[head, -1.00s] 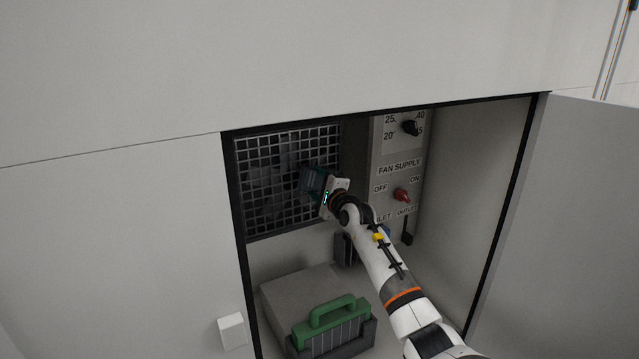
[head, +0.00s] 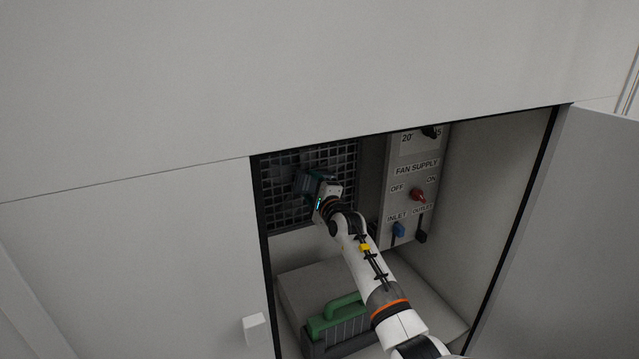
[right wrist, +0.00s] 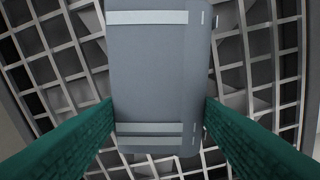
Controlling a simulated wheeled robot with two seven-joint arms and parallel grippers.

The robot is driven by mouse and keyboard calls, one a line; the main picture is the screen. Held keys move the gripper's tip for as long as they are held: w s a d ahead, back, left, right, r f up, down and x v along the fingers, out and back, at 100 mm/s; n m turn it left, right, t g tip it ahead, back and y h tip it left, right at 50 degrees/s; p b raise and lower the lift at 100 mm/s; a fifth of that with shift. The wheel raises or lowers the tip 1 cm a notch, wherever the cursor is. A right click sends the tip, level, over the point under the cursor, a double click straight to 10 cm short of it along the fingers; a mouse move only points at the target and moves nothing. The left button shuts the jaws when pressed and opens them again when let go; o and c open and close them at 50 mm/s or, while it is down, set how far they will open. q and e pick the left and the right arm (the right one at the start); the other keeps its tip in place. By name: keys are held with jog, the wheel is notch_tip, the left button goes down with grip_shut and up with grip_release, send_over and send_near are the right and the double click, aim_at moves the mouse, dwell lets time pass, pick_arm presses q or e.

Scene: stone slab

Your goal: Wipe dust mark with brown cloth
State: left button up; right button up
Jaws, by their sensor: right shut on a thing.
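No brown cloth or dust mark can be made out. My right gripper (head: 310,184) is in the open cabinet, in front of the fan grille (head: 347,160). In the right wrist view its two green ridged fingers (right wrist: 160,108) are shut on the sides of a grey block (right wrist: 158,62) with pale bands. The block is between the fingers and the grille mesh (right wrist: 55,52); whether it touches the mesh cannot be told. In the head view the block is dark and mostly hidden by the gripper. My left gripper is not in view.
Right of the grille, a control panel (head: 398,205) carries a red knob (head: 417,195), a blue knob (head: 399,230) and a dark lever (head: 421,232). The cabinet door (head: 545,250) stands open at right.

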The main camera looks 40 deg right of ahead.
jog(key=shift+w+a+p, duration=0.25)
jog(key=shift+a+p, duration=0.5)
jog(key=shift+a, duration=0.3)
jog(key=shift+w+a, duration=0.25)
jog(key=shift+a, duration=0.65)
jog(key=shift+w+a, duration=0.25)
jog(key=shift+a, duration=0.65)
jog(key=shift+w+a, duration=0.2)
jog(key=shift+a, duration=0.65)
jog(key=shift+s+a+f, duration=0.1)
jog(key=shift+s+a, duration=0.05)
jog(key=shift+s, duration=0.25)
jog(key=shift+v, duration=2.5)
jog(key=shift+s, duration=0.15)
jog(key=shift+v, duration=1.4)
